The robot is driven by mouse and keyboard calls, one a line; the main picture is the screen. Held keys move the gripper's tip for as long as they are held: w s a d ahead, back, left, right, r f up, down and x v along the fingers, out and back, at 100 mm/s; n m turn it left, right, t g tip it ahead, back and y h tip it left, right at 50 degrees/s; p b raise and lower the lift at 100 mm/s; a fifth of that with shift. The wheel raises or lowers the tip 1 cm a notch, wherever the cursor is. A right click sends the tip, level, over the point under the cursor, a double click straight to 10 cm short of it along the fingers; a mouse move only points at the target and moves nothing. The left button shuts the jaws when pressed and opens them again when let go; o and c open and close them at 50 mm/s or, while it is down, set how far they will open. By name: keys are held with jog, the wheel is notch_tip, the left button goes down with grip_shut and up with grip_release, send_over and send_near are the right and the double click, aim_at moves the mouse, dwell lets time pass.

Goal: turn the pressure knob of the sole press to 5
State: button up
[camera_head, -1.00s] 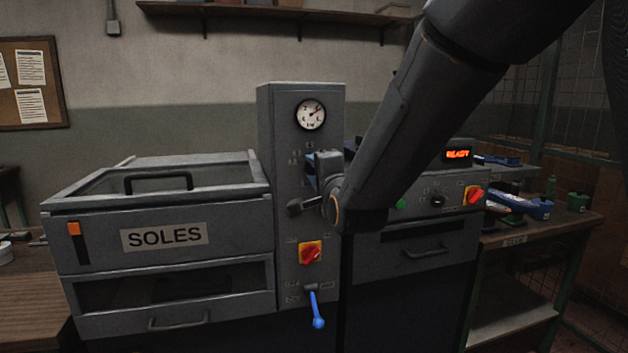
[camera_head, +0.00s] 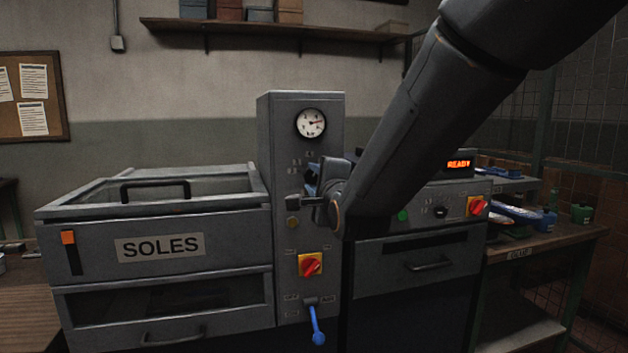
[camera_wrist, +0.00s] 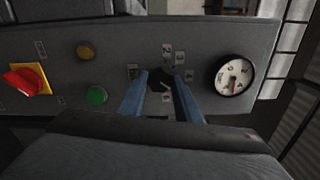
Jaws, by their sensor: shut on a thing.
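The black pressure knob (camera_wrist: 159,82) sits on the grey press column, ringed by small number plates too small to read surely. My gripper (camera_wrist: 161,80) is shut on the knob, one blue finger on each side. In the head view, my gripper (camera_head: 318,178) is at the column face below the gauge, and my wrist hides the knob. The round white pressure gauge (camera_head: 311,123) has its needle pointing right; it also shows in the wrist view (camera_wrist: 232,75). The sole press (camera_head: 195,222) is labelled SOLES.
Below the knob are an amber button (camera_wrist: 86,50), a green button (camera_wrist: 97,96) and a red switch on yellow (camera_head: 310,265). A blue-handled lever (camera_head: 317,325) hangs lower. A second machine with a READY display (camera_head: 459,164) stands to the right, close to my arm.

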jog(key=o, duration=1.1)
jog(key=shift+c, duration=0.2)
jog(key=shift+s, duration=0.1)
jog(key=b+v, duration=0.1)
jog(key=v, duration=0.6)
jog(key=shift+s, duration=0.3)
jog(key=shift+d, duration=0.15)
